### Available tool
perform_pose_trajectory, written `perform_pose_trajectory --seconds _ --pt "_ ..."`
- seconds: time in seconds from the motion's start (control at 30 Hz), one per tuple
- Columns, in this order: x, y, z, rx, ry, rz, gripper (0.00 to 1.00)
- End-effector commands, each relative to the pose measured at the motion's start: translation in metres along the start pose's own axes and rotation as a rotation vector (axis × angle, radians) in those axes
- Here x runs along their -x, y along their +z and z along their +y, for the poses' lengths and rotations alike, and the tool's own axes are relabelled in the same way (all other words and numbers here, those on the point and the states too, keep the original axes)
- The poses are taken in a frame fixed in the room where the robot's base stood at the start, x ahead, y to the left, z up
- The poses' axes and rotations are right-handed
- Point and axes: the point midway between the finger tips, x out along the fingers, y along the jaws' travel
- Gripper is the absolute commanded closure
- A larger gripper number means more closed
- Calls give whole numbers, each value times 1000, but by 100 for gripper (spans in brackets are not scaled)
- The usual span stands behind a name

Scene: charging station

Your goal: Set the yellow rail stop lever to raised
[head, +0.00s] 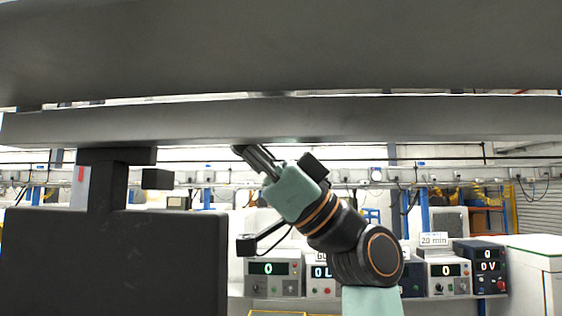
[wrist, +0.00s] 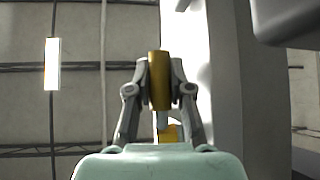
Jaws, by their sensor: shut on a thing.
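In the wrist view my gripper (wrist: 159,82) has its two grey fingers closed on either side of a yellow upright bar, the rail stop lever (wrist: 159,66). A smaller yellow piece (wrist: 170,132) shows lower down between the finger linkages; I cannot tell whether it belongs to the lever. In the head view my gripper (head: 252,158) points up and left, its fingertips close below a long grey beam. The lever does not show there, and its raised or lowered position cannot be told.
The grey beam (head: 300,120) runs across the head view above my gripper. A large dark panel (head: 115,260) hangs at left. Several boxes with displays, such as one reading zero (head: 272,270), stand behind. A grey post (wrist: 232,95) stands right of the lever.

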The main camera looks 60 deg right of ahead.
Motion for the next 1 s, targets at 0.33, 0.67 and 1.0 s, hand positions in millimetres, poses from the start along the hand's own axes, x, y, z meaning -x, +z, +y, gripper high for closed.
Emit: perform_pose_trajectory --seconds 0.33,0.67,1.0 --pt "-2 2 0 -4 3 20 100" --pt "-2 1 0 -3 1 19 68" --pt "55 3 1 -2 6 17 68"
